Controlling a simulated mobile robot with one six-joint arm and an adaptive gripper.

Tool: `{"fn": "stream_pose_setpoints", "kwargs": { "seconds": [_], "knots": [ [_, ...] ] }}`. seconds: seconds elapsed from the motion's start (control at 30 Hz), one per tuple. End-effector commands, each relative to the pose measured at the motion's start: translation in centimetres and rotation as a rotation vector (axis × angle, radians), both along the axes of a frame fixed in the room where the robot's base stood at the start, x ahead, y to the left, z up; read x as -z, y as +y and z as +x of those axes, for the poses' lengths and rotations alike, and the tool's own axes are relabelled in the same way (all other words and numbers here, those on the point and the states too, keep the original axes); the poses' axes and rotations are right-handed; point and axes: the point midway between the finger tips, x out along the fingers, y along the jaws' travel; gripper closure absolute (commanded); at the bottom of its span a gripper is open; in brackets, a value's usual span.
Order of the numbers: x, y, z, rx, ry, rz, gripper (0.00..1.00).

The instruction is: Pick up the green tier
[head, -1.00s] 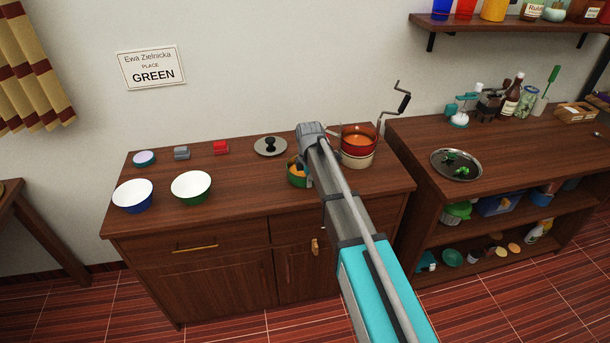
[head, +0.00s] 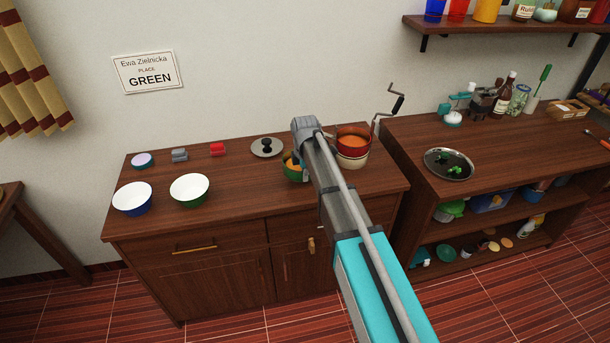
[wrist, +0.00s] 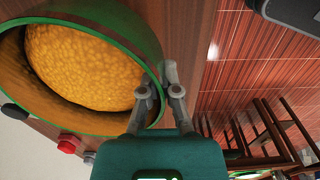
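The green tier (head: 292,174) is a round green bowl with yellow food inside, at the right part of the near counter, partly hidden by my arm in the head view. In the wrist view the green tier (wrist: 128,30) fills the upper left, its rim close to the camera. My gripper (wrist: 158,82) has one finger on each side of the tier's wall and is shut on it. My gripper's tips are hidden behind my arm in the head view. I cannot tell whether the tier's bottom touches the counter.
A red tier (head: 352,134) with orange food sits on a cream tier (head: 352,160) just right. A grey lid (head: 266,153) lies behind. A white-and-green bowl (head: 189,190) and a white-and-blue bowl (head: 132,198) stand left. The counter's left middle is clear.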

Motion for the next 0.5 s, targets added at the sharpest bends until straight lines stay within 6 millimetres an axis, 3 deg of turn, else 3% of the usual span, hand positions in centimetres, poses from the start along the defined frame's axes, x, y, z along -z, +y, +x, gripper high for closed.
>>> {"fn": "stream_pose_setpoints", "kwargs": {
  "seconds": [0.03, 0.47, 0.5],
  "knots": [
    [-1.2, -0.2, -0.9, 0.0, 0.0, 0.0, 1.0],
    [-6.3, -1.1, -5.0, 0.0, 0.0, 0.0, 1.0],
    [-6.6, -1.4, -6.3, -0.001, 0.0, 0.0, 1.0]
  ]
}}
